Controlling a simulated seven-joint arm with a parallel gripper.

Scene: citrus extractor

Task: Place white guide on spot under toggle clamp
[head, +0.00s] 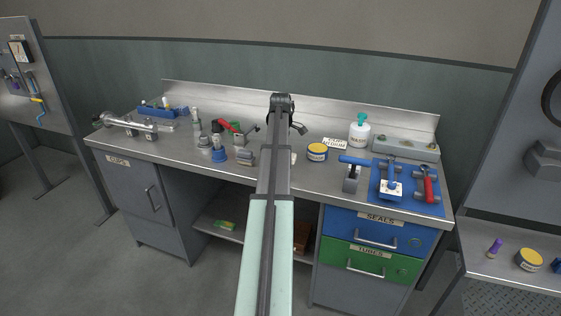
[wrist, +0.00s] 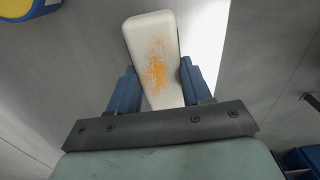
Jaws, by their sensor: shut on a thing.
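The white guide (wrist: 150,45) is a pale, rounded block with an orange smear on its face, seen in the wrist view. My gripper (wrist: 159,76) has its two blue fingers shut on the guide's sides, and the guide extends beyond them. In the head view my arm hides the gripper; a small pale patch beside the arm may be part of the guide. A red-handled device (head: 229,127), apparently the toggle clamp, stands on the bench left of my arm. The spot under it cannot be made out. The clamp does not show clearly in the wrist view.
Metal fittings and a blue-based part (head: 219,155) stand near the clamp. Right of my arm are a yellow-and-blue tin (head: 317,152), a white bottle (head: 359,131) and a blue mat (head: 428,207) with tools. A blue tray (head: 163,112) sits at the back left.

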